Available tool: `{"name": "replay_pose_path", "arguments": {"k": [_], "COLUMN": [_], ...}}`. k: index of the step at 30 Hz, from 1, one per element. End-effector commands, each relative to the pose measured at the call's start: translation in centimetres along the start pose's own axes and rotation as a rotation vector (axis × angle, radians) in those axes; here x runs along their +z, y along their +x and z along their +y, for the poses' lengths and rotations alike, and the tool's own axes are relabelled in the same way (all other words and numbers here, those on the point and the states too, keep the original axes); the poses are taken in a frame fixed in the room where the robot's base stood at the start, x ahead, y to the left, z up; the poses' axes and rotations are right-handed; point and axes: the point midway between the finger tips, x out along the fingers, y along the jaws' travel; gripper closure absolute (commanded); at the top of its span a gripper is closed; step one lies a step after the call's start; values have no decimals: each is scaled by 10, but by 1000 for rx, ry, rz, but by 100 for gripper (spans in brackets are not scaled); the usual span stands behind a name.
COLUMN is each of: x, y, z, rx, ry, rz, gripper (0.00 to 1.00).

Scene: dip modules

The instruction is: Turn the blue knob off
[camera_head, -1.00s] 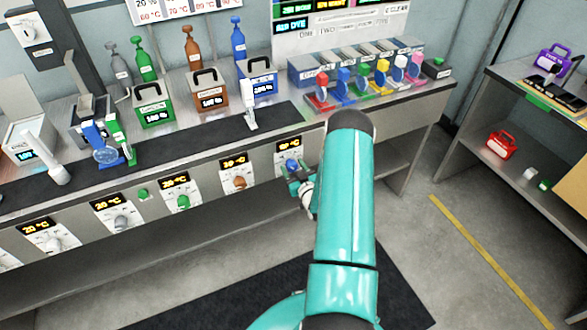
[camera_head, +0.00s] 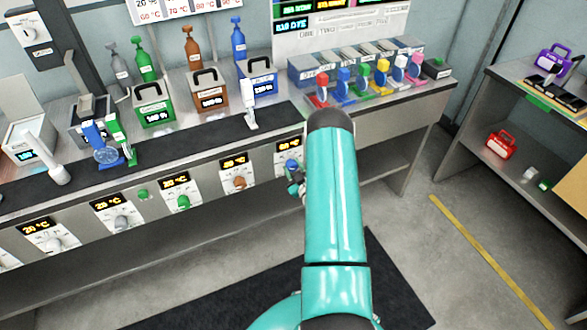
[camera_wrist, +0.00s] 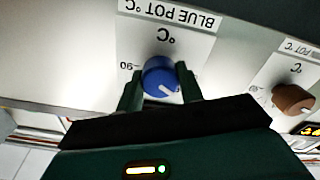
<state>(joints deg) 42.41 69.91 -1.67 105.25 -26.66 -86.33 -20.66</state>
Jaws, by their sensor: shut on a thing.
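The blue knob (camera_wrist: 160,77) sits on a white panel labelled "BLUE POT °C" (camera_wrist: 190,20), which appears upside down in the wrist view. My gripper (camera_wrist: 161,84) has one finger on each side of the knob and is shut on it. The white pointer on the knob points to the lower right in that view. In the head view the blue knob (camera_head: 291,164) is at the right end of the row of knobs, under a display that seems to read 60 °C. My gripper (camera_head: 295,178) is at it, partly hidden by my teal arm.
The brown knob (camera_head: 239,182) and green knob (camera_head: 183,201) are to the left on the bench front. In the wrist view the brown knob (camera_wrist: 292,98) is at right. Bottles, pots and colored dispensers stand on the bench above.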

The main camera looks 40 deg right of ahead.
Motion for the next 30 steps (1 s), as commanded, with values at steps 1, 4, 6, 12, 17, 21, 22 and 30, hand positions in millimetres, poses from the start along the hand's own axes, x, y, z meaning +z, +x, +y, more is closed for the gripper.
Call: {"name": "replay_pose_path", "arguments": {"k": [1, 4, 6, 12, 17, 21, 22, 30], "x": [-1, -1, -1, -1, -1, -1, -1, -1], "y": [1, 1, 1, 1, 1, 1, 1, 0], "z": [-1, -2, -1, -1, -1, -1, 0, 0], "rx": [-2, -3, -2, -1, -1, 0, 0, 1], "ry": [-38, -117, -170, -288, -347, -371, -374, -380], "rz": [2, 2, 1, 3, 2, 2, 2, 2], "gripper": [86, 86, 86, 86, 86, 86, 86, 86]}}
